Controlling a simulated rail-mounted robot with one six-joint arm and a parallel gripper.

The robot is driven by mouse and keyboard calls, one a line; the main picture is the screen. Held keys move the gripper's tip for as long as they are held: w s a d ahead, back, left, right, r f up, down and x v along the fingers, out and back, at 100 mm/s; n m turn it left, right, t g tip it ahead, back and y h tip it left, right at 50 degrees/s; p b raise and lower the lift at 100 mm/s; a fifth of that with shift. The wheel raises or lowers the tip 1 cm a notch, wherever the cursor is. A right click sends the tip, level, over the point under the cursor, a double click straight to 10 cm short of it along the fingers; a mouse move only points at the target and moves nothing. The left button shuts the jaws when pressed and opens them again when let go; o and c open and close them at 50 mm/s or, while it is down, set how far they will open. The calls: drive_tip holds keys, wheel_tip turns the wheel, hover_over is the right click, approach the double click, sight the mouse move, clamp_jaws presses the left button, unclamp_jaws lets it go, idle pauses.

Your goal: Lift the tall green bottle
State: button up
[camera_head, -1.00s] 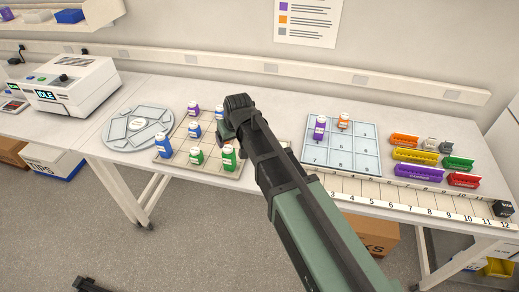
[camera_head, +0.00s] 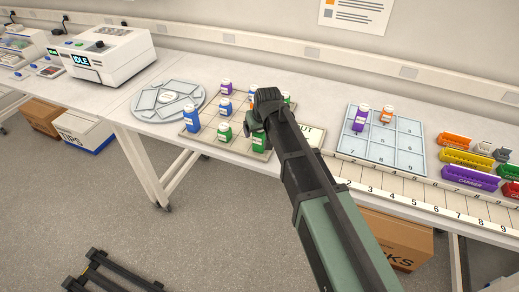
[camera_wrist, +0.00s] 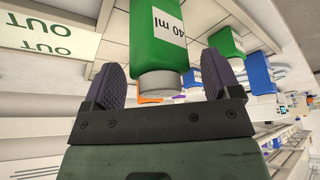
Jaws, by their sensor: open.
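The tall green bottle (camera_head: 259,143) stands upright at the front right corner of the gridded tray (camera_head: 205,139). My arm covers its upper part in the head view. In the wrist view the green bottle (camera_wrist: 157,32) carries a "40 ml" label, and its white cap (camera_wrist: 160,86) points toward my gripper. My gripper (camera_wrist: 172,78) is open, with one dark finger on each side of the bottle's cap and shoulder in the picture. No contact shows. Whether the fingers are level with the bottle in depth is hard to tell.
A smaller green bottle (camera_head: 224,133), a blue bottle (camera_head: 191,121) and several others stand on the same tray. An "OUT" plate (camera_head: 310,136) lies to the right. A numbered panel (camera_head: 350,142) holds purple and orange bottles. A round disc (camera_head: 168,101) lies left.

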drive_tip(key=shift+r, duration=0.15)
drive_tip(key=c, duration=1.1)
drive_tip(key=shift+o, duration=0.2)
wheel_tip(320, 180, up, 20)
drive_tip(key=p, duration=2)
